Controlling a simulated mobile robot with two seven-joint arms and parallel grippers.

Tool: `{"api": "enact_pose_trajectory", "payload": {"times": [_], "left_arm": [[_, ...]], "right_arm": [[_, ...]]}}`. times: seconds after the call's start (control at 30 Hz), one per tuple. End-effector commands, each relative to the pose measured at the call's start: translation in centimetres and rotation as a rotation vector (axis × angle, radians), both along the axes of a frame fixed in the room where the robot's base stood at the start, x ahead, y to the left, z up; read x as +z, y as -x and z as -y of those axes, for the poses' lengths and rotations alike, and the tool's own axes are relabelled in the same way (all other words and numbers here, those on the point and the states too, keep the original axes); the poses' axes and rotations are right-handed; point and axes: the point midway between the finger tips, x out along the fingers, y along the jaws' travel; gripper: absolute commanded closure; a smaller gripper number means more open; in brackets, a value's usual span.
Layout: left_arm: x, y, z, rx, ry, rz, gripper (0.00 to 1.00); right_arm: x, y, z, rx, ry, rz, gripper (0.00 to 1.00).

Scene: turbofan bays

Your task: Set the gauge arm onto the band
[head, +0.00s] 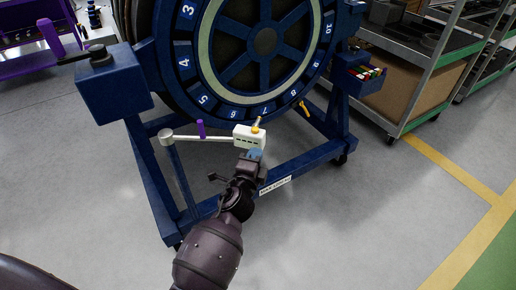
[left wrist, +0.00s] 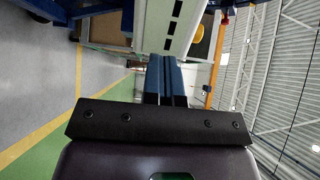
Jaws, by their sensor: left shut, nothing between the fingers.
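The gauge arm (head: 218,138) is a thin white bar on a pale post at the left, with an upright purple handle (head: 201,129) and a white slotted box (head: 249,138) at its right end. A pale probe with a yellow-orange collar points up from the box towards the numbered blue ring. The pale band (head: 205,50) circles inside those numbers. My left gripper (head: 254,155) is shut and empty, just below the box; whether it touches cannot be told. In the left wrist view the box (left wrist: 172,22) lies just beyond the blue fingertips (left wrist: 166,78). My right gripper is out of view.
The blue wheeled stand (head: 160,185) carries the fan, with a low crossbar near my arm. A blue box (head: 112,80) juts out at the left. An orange-yellow clip (head: 303,111) hangs at the right. Shelving (head: 425,75) stands at the right; the front floor is clear.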

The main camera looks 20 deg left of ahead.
Motion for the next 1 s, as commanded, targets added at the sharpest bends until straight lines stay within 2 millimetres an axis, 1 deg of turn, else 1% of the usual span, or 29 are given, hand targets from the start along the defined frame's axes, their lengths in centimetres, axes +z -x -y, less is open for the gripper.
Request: {"api": "enact_pose_trajectory", "payload": {"times": [0.03, 0.1, 0.3, 0.77, 1.0], "left_arm": [[-0.1, -0.7, -0.1, 0.000, -0.001, -0.002, 1.00], [-0.1, -1.4, -0.2, 0.001, -0.001, -0.001, 1.00], [-0.1, -2.7, -0.3, 0.000, -0.001, -0.001, 1.00], [-0.1, -2.9, -0.3, 0.001, 0.000, -0.001, 1.00], [-0.3, -3.7, -0.6, 0.015, 0.000, -0.003, 1.00]], "right_arm": [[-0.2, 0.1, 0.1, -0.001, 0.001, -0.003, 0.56], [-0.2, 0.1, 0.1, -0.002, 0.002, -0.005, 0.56], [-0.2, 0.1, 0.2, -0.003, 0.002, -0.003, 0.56], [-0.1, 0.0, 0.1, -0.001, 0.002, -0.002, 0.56], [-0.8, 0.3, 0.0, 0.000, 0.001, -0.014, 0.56]]}}
